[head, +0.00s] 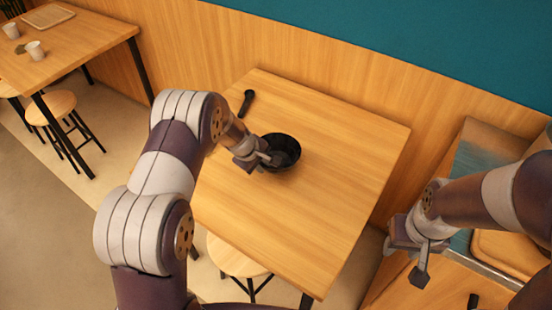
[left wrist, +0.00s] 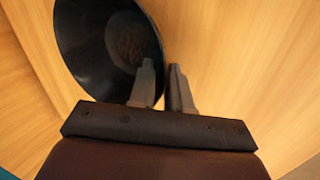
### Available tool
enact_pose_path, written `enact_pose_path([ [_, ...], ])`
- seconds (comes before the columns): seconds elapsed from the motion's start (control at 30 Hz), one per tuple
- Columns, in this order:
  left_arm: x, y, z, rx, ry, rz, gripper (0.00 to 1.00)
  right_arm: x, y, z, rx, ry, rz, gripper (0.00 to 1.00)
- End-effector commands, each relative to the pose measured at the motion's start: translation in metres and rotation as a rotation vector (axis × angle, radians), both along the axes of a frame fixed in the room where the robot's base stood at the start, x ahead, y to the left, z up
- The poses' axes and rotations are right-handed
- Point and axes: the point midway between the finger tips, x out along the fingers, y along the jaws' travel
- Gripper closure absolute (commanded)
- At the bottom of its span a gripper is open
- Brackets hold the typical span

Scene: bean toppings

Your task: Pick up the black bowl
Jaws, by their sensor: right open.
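The black bowl (head: 287,143) is upright at the middle of the wooden table (head: 340,190). My left gripper (head: 268,160) is at its near left rim. In the left wrist view the bowl (left wrist: 95,45) fills the upper left. One finger of the left gripper (left wrist: 164,82) is inside the bowl and the other outside, close together with the rim between them. I cannot tell whether the bowl touches the table. My right gripper (head: 408,262) is open and empty, off to the right of the table.
A small black object (head: 246,102) lies near the table's left edge. A stool (head: 235,257) stands at the near side. A bench (head: 490,150) is at the right. Another table with cups (head: 35,50) is far left. The table's right part is clear.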

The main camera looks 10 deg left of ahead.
Motion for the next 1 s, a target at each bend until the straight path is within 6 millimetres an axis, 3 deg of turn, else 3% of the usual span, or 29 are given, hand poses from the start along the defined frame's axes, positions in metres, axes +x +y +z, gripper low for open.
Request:
enact_pose_path([
  [0.13,0.007,-0.004,-0.018,0.001,-0.001,-0.001,0.82,0.000,0.000,-0.001,0.000,0.000,0.000,0.57],
  [0.37,0.008,-0.004,-0.019,0.001,-0.002,-0.001,0.82,0.000,0.000,-0.001,0.000,0.000,0.000,0.57],
  [0.4,0.008,-0.004,-0.019,0.001,-0.002,-0.001,0.95,0.000,0.000,-0.001,0.000,0.000,0.000,0.57],
  [0.43,0.008,-0.004,-0.019,0.001,-0.002,-0.001,1.00,0.000,0.000,-0.001,0.000,0.000,0.000,0.57],
  [0.73,0.008,-0.004,-0.019,0.001,-0.001,-0.001,1.00,0.000,0.000,-0.001,0.000,0.000,0.000,0.57],
  [0.87,0.008,-0.004,-0.014,0.002,-0.002,-0.001,1.00,0.000,0.000,0.000,0.000,0.000,0.000,0.57],
  [1.0,0.008,-0.004,0.006,0.001,-0.004,-0.002,1.00,0.000,0.000,0.004,0.000,0.000,0.000,0.57],
])
